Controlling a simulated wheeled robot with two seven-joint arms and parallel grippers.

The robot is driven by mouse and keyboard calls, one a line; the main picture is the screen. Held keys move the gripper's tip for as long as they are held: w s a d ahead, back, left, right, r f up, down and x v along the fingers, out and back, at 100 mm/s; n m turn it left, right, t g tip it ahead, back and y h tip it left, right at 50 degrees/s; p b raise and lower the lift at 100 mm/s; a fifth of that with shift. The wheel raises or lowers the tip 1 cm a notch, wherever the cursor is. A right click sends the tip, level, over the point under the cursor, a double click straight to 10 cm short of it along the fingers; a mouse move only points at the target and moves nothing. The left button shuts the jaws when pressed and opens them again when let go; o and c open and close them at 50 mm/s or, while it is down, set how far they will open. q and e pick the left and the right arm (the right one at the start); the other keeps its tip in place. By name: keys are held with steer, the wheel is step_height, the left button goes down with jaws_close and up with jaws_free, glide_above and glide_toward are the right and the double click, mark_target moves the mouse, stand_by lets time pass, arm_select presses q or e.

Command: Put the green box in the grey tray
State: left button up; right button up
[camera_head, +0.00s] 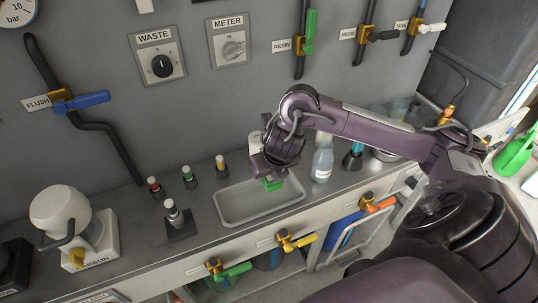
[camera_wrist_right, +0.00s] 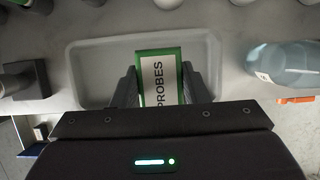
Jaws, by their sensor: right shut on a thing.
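The green box (camera_wrist_right: 171,56) has a white label reading PROBES in the right wrist view. My right gripper (camera_wrist_right: 162,85) is shut on it, with one finger on each side. In the head view the green box (camera_head: 272,184) shows as a small green piece under my right gripper (camera_head: 268,172). The grey tray (camera_head: 259,213) lies on the counter, below and around the box in the picture. The tray also shows in the right wrist view (camera_wrist_right: 95,70). The box appears over the tray; whether it touches the tray floor I cannot tell. My left gripper is not in view.
A clear bottle (camera_head: 322,160) stands right of the tray. Several small capped vials (camera_head: 188,177) and a dark stand (camera_head: 178,221) are left of it. A white machine (camera_head: 75,225) stands farther left. Valves with coloured handles (camera_head: 295,241) line the counter's front edge.

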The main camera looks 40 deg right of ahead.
step_height(320, 180, down, 7)
steer(key=shift+f+b, duration=0.15)
steer(key=shift+b, duration=0.35)
steer(key=o, duration=1)
steer(key=p+v, duration=0.3)
steer(key=v, duration=0.9)
steer(key=shift+s+p, duration=0.15)
steer(key=shift+p, duration=0.15)
